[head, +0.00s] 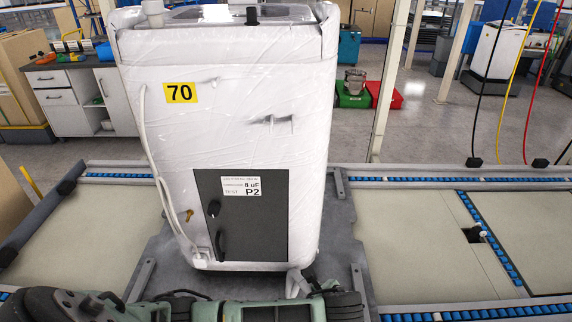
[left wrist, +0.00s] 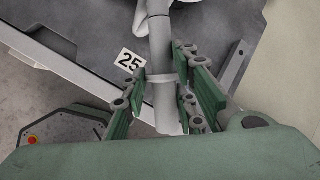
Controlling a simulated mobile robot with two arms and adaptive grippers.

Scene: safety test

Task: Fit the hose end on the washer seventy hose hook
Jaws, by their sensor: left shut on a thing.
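The washer (head: 240,140), wrapped in clear film and marked with a yellow 70 label (head: 180,93), stands upright in the middle of the head view. A small grey piece (head: 279,120) sticks out of its upper front; it may be the hose hook. My left gripper (head: 312,288) is low at the washer's front, below the dark panel. In the left wrist view its fingers (left wrist: 165,98) are closed around a grey hose end (left wrist: 162,60). A pale part of the hose also shows in the head view (head: 296,283). My right gripper is not in view.
A white cord (head: 152,160) runs down the washer's left side to a plug-like end (head: 200,258). The dark panel (head: 240,215) carries a P2 label and a handle. Conveyor decks with blue rollers (head: 480,182) lie around. The right deck (head: 410,260) is mostly clear.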

